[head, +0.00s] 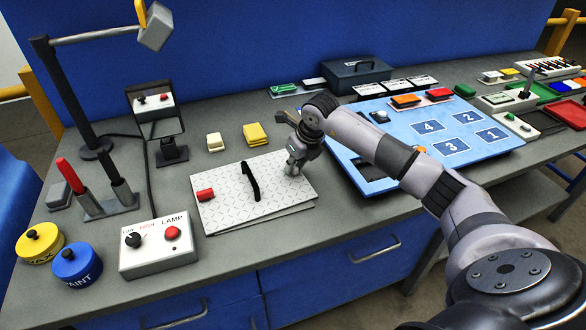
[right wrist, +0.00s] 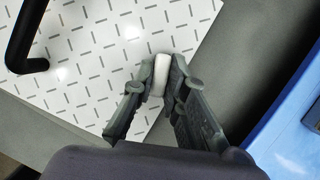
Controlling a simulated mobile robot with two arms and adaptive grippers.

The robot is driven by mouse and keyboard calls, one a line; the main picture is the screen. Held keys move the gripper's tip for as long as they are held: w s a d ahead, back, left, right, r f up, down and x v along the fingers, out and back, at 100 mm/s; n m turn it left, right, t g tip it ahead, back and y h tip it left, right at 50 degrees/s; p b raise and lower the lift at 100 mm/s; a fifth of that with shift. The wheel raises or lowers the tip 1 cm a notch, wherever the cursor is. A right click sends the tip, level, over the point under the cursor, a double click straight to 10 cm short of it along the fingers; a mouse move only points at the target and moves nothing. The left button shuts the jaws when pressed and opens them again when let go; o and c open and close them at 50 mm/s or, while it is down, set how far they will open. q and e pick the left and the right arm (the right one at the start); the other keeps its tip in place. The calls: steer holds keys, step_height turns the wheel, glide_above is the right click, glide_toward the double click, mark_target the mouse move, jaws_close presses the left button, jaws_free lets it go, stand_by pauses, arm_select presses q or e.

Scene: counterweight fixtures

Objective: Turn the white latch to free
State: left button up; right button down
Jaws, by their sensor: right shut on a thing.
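The white latch (right wrist: 160,76) shows in the right wrist view as a small, rounded white bar near the edge of a white patterned plate. My right gripper (head: 293,167) is over the right part of that plate (head: 230,205) and points down. In the right wrist view its two fingers (right wrist: 161,70) are shut on the latch, one on each side. In the head view the gripper hides the latch. The plate carries a black handle (head: 250,181) in its middle and a red cylinder (head: 205,194) at its left. My left gripper is not in view.
A white lamp box (head: 158,246) with knobs stands in front left of the plate. A blue numbered board (head: 470,140) lies to the right, under my right arm. Bare grey counter surrounds the plate.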

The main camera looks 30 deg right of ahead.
steer(key=n+b, duration=0.1)
steer(key=n+y+b, duration=0.1)
steer(key=shift+w+d+f+n, duration=0.1)
steer(key=shift+d+f+n, duration=0.1)
steer(key=shift+n, duration=0.2)
steer(key=n+g+y+b, duration=0.1)
steer(key=n, duration=0.2)
steer(key=shift+r+n+b, duration=0.15)
steer(key=shift+n+b, duration=0.15)
steer(key=shift+b, duration=0.05)
steer(key=n+g+y+b, duration=0.1)
steer(key=n, duration=0.2)
steer(key=shift+w+n, duration=0.15)
steer(key=shift+n, duration=0.15)
steer(key=shift+n+g+y+b, duration=0.4)
steer(key=shift+n+g+b, duration=0.5)
steer(key=shift+n, duration=1.3)
steer(key=c, duration=1.6)
jaws_free()
steer(key=shift+d+r, duration=0.1)
steer(key=v, duration=1.1)
steer(key=shift+r, duration=0.4)
